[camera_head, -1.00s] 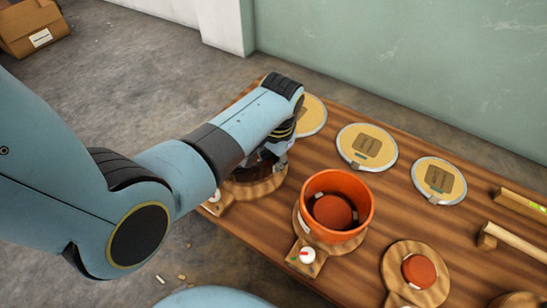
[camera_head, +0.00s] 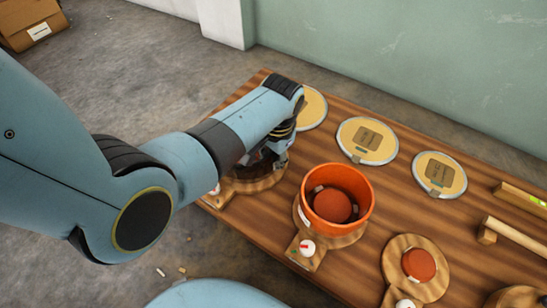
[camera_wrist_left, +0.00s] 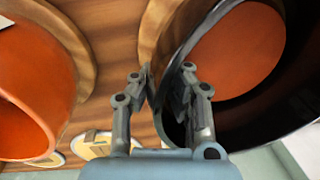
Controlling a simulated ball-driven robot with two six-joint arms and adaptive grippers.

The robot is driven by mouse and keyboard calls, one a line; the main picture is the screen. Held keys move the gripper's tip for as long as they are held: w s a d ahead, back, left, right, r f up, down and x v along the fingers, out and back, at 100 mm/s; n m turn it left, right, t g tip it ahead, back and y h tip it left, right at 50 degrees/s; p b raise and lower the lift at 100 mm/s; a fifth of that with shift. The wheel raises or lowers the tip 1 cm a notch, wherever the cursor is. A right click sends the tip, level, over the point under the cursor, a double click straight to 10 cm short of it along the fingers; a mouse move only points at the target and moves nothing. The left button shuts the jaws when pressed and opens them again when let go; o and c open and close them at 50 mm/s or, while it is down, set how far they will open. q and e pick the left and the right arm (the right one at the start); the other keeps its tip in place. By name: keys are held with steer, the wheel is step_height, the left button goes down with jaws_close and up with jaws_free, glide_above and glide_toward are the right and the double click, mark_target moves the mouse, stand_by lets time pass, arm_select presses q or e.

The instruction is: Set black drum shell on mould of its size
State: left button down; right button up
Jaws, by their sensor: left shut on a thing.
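The black drum shell (camera_wrist_left: 268,116) is at the right of the left wrist view, with an orange mould disc (camera_wrist_left: 232,52) showing inside its ring. My left gripper (camera_wrist_left: 168,72) is shut on the shell's wall, one finger on each side. In the head view this gripper (camera_head: 268,160) is over the leftmost wooden mould base (camera_head: 255,185), and my arm hides most of the shell. I cannot tell whether the shell is fully down on the base. My right gripper is not in view.
An orange shell (camera_head: 362,212) stands around a mould just to the right. A smaller bare mould (camera_head: 419,265) is further right. Round yellow drum heads (camera_head: 385,155) line the table's back. Wooden bars (camera_head: 518,240) lie at the right.

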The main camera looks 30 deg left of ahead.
arm_select(q)
steer(key=c, duration=1.3)
jaws_free()
steer(key=shift+c, duration=0.2)
steer(key=shift+r, duration=0.1)
step_height(320, 180, up, 12)
steer(key=d, duration=0.1)
steer(key=shift+s, duration=0.1)
